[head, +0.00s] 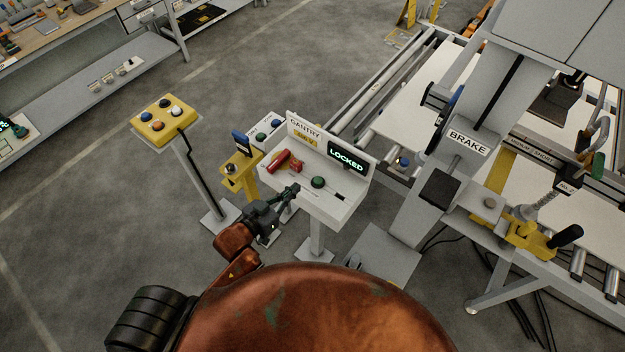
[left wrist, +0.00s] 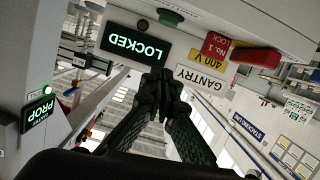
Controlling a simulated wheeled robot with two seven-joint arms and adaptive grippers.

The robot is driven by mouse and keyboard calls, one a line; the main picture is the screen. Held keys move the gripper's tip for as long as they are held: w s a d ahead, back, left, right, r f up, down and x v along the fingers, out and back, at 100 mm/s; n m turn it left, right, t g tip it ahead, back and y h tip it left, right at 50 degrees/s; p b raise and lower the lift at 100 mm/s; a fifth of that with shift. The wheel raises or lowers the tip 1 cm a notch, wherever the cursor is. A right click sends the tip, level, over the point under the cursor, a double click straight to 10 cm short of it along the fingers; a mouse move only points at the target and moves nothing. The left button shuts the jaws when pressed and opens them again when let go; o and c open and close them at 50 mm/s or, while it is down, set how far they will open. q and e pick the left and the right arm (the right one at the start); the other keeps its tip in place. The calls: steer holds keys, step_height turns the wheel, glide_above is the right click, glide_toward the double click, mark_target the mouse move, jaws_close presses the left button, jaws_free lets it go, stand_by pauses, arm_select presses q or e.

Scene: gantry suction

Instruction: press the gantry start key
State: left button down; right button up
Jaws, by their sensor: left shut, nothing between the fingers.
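The white gantry console (head: 345,209) stands on a post in the middle of the head view. Its back panel has a GANTRY sign, a 400 V label and a display (head: 347,158) reading LOCKED in green. A round green button (head: 318,182) and a red handle (head: 279,161) are on its sloped top. My left gripper (head: 295,188) is shut and empty over the console's front left part, left of the green button. In the left wrist view, its closed fingertips (left wrist: 160,76) appear below the LOCKED display (left wrist: 136,43); the green button (left wrist: 171,17) shows above them. My right gripper is not in view.
A yellow box with several coloured buttons (head: 165,119) stands on a post to the left. A yellow stand (head: 240,174) is close to the console's left side. The grey BRAKE column (head: 455,150) and roller conveyor are to the right. Open floor lies at left.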

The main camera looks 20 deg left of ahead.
arm_select(q)
steer(key=p, duration=0.2)
glide_above(313, 187)
steer(key=shift+w+a+f, duration=0.1)
steer(key=shift+w+f, duration=0.05)
steer(key=shift+f, duration=0.45)
steer(key=shift+w+f, duration=0.15)
steer(key=shift+f, duration=0.4)
steer(key=f, duration=0.2)
steer(key=shift+s+f, duration=0.2)
steer(key=shift+f, duration=0.2)
steer(key=shift+f+p, duration=0.3)
steer(key=shift+f, duration=0.3)
